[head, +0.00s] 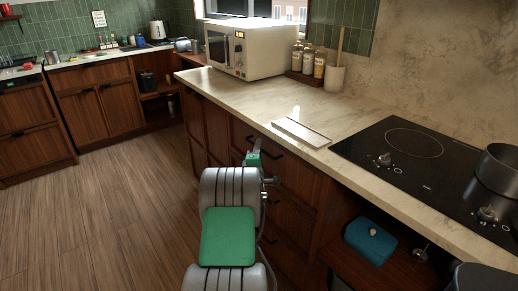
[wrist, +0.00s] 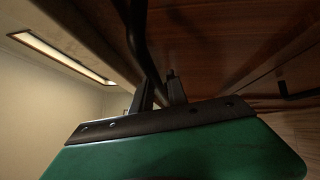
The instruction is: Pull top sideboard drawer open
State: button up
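The top sideboard drawer (head: 293,169) is under the marble counter in the head view. Its front looks flush with the cabinet. A dark bar handle (head: 272,152) runs along it. My gripper (head: 254,152) is at the drawer front by the handle, partly hidden behind my own wrist. In the wrist view, the dark handle bar (wrist: 139,35) runs down to between the two fingers of my gripper (wrist: 162,92). The fingers stand a little apart, with the bar between them. I cannot tell whether they press on it. The wooden front (wrist: 215,45) fills the upper right.
Lower drawers (head: 290,220) sit below. A light board (head: 302,132) lies on the counter edge above. A black cooktop (head: 420,165) with a pot (head: 500,170) is to the right. A blue box (head: 370,240) is on an open shelf below. The wooden floor (head: 110,215) at left is clear.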

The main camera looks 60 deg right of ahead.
jog(key=shift+c, duration=0.2)
grip_shut()
dwell(1.1)
